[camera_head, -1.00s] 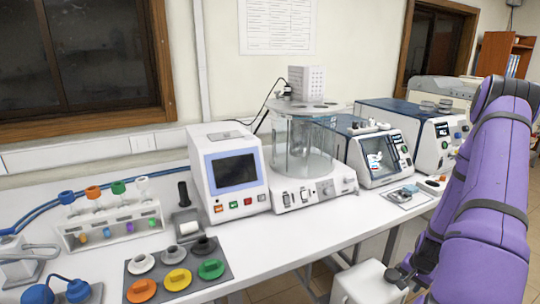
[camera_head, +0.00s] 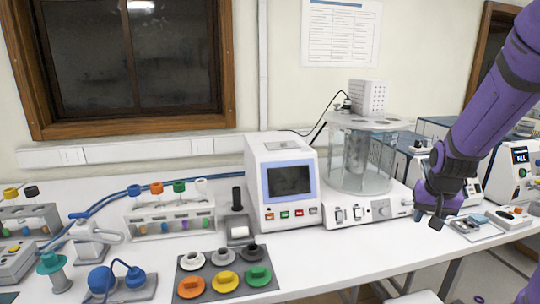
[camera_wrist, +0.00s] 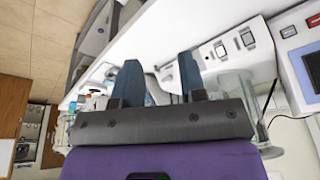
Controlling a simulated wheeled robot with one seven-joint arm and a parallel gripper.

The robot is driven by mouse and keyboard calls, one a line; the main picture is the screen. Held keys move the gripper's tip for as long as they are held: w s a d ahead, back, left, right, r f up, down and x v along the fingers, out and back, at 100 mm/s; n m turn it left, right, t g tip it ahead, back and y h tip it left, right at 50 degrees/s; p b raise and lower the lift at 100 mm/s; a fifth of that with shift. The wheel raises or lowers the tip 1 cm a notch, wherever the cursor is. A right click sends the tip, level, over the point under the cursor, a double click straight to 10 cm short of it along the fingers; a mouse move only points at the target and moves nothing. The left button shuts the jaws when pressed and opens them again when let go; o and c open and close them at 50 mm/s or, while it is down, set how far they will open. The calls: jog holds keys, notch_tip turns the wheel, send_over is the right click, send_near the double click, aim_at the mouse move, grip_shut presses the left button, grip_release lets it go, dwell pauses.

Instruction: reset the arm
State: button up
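My purple arm (camera_head: 495,95) reaches in from the upper right of the head view and points downward. My gripper (camera_head: 428,219) hangs at the front of the bench, just right of the glass-cylinder machine's base. In the wrist view my gripper (camera_wrist: 159,66) shows two dark blue fingers held apart with nothing between them. The wrist view is turned, with the bench edge running diagonally behind the fingers.
The glass-cylinder machine (camera_head: 358,207) and a screen unit (camera_head: 282,180) stand left of my gripper. A small tray (camera_head: 470,228) lies just right of it on the white bench (camera_head: 325,258). A coloured-cap mat (camera_head: 262,289) and tube rack (camera_head: 170,222) are further left.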

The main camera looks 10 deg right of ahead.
jog(key=s+a+r+n+t, duration=0.1)
jog(key=s+a+r+n, duration=0.25)
jog(key=a+r, duration=0.7)
jog(key=s+a+r+n, duration=0.1)
jog(key=s+a+r, duration=0.2)
jog(key=s, duration=0.3)
jog(key=s+a+r+n+t+y, duration=0.1)
jog(key=s+a+r+n, duration=0.1)
jog(key=s+a, duration=0.4)
jog(key=shift+s+r+y, duration=0.3)
jog(key=shift+s+r, duration=0.3)
jog(key=shift+r, duration=0.2)
